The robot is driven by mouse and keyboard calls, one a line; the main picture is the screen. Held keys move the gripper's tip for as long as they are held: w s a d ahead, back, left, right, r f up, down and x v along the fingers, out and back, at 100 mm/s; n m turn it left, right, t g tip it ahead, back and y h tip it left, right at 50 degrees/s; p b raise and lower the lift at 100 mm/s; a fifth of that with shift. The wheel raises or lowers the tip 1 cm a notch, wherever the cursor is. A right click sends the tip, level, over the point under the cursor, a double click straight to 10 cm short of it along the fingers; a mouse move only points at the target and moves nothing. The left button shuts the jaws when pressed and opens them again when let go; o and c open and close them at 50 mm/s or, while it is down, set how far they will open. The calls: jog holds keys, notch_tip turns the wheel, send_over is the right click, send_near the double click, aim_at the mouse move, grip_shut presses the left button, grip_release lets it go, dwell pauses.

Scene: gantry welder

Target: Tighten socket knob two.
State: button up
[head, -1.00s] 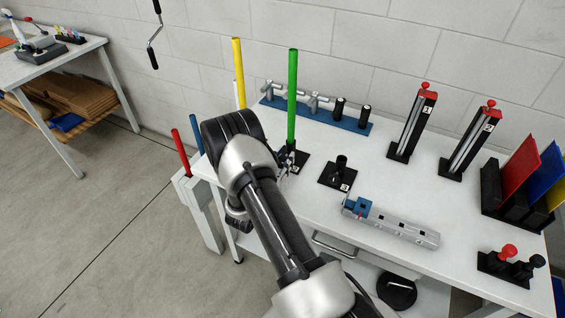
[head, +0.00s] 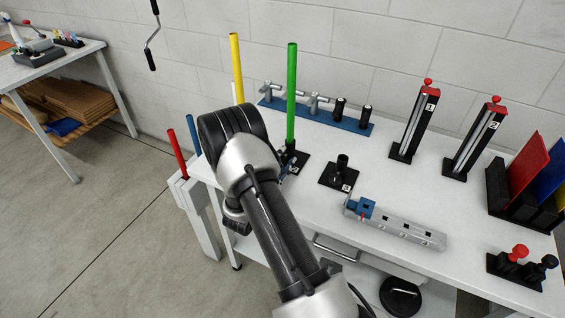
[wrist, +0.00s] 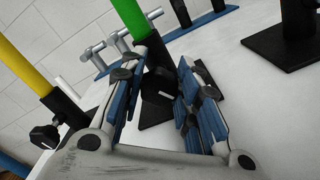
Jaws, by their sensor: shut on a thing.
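A green rod (head: 292,95) stands upright in the black middle socket, whose square base plate (head: 301,158) lies on the white table. In the wrist view the green rod (wrist: 130,18) rises from this socket. Its dark side knob (wrist: 157,86) faces me, between the blue-padded fingers. My gripper (wrist: 158,76) is shut on this knob, with one finger on each side. In the head view my gripper (head: 287,168) is small and partly hidden by my arm. I cannot tell how tight the knob is.
A yellow rod (head: 237,70) stands in a socket to the left, its own knob (wrist: 45,136) close to my gripper in the wrist view. An empty socket (head: 341,172) marked 3 is to the right. A blue rack (head: 325,118) stands behind. A grey rail fixture (head: 405,228) lies at front right.

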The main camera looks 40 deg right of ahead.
dwell(0.3)
jog(key=o, duration=1.1)
jog(key=shift+a, duration=0.15)
jog(key=v, duration=1.2)
